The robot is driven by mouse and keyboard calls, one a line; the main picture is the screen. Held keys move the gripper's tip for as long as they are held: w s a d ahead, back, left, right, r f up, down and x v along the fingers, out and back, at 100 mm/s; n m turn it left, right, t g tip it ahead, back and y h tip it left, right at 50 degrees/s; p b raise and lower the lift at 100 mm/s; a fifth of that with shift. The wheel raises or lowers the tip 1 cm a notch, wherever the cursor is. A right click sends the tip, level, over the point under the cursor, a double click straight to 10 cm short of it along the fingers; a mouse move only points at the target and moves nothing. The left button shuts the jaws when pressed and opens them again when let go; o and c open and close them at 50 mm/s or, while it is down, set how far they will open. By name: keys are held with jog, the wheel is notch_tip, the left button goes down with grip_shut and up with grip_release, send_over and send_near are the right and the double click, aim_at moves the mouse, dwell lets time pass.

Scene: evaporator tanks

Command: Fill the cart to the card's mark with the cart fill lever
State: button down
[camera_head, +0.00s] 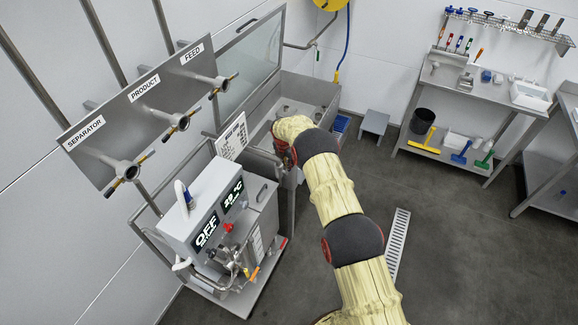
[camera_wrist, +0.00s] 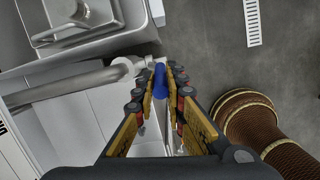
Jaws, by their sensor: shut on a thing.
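In the wrist view my gripper (camera_wrist: 161,84) is closed around a blue lever handle (camera_wrist: 159,76), which sits between the two fingertips. The handle is next to a round pipe end (camera_wrist: 122,68) on a steel pipe. In the head view my arm's end is at the steel basin (camera_head: 303,100), and the fingers and lever are mostly hidden behind it. A white printed card (camera_head: 232,138) stands left of my arm; its mark is too small to read. The cart with a white control box (camera_head: 207,208) shows "OFF" and "28 °C". No fill level is visible.
A steel panel (camera_head: 150,100) labelled SEPARATOR, PRODUCT and FEED carries three valves at the left. A tool bench (camera_head: 470,95) stands at the back right. A floor drain (camera_head: 398,245) lies right of my arm.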

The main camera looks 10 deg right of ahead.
jog(key=shift+w+d, duration=0.25)
jog(key=shift+g, duration=0.3)
jog(key=c, duration=1.8)
grip_release()
jog(key=shift+d, duration=0.15)
jog(key=shift+r, duration=0.15)
jog(key=r, duration=0.3)
jog(key=s+a+r, duration=0.1)
jog(key=r, duration=0.7)
jog(key=shift+s+a+r, duration=0.15)
jog(key=shift+s+r, duration=0.1)
